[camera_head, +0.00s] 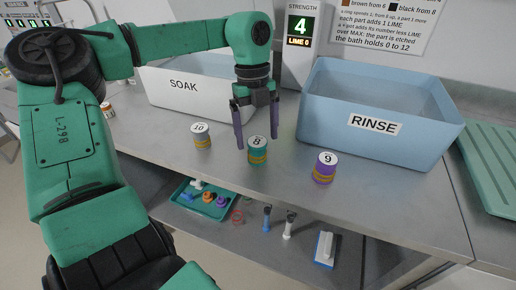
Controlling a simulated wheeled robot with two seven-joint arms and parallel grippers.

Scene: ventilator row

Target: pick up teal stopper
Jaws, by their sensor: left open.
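A short teal cylinder with yellow bands and a white top marked 8 (258,157) stands upright on the steel counter; it is the only teal piece of this kind on the counter, so I take it as the teal stopper. My left gripper (256,138) points down at it, open, with one dark finger to its left and one to its right. The fingertips are near its top; I cannot tell whether they touch it or how far they are in depth. My right gripper is not in view.
Behind are the white SOAK tub (184,101) and blue RINSE tub (420,140). A teal tray (219,212) sits on the lower shelf.

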